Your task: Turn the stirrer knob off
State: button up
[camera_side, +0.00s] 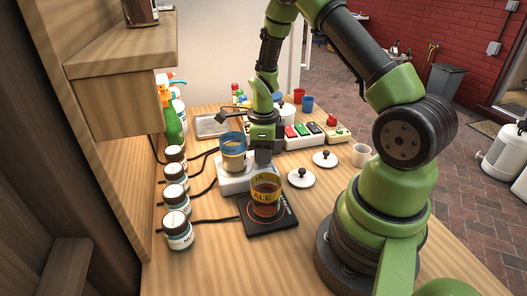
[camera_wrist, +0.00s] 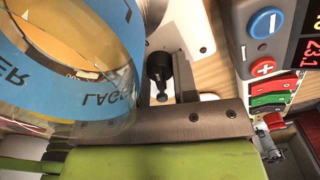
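The white stirrer (camera_side: 233,182) stands on the table with a blue-banded lager beaker (camera_side: 233,150) on top. The same beaker (camera_wrist: 70,60) fills the left of the wrist view. A black stirrer knob (camera_wrist: 160,66) shows against the white stirrer body (camera_wrist: 190,25). My gripper (camera_wrist: 166,80) points down at the stirrer's right side, with the knob between its fingers. The right finger is close beside the knob; the left finger is mostly hidden by the beaker. I cannot tell whether the fingers touch the knob. In the side view my gripper (camera_side: 262,160) hides the knob.
Lidded jars (camera_side: 177,230) line the left edge. White lids (camera_side: 301,177) and a cup (camera_side: 361,155) lie right. A control panel (camera_wrist: 265,55) with buttons is close on the wrist view's right.

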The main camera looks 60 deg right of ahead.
jog(key=shift+n, duration=2.4)
jog(key=o, duration=0.9)
jog(key=shift+o, duration=0.2)
notch_tip(320, 180, up, 10)
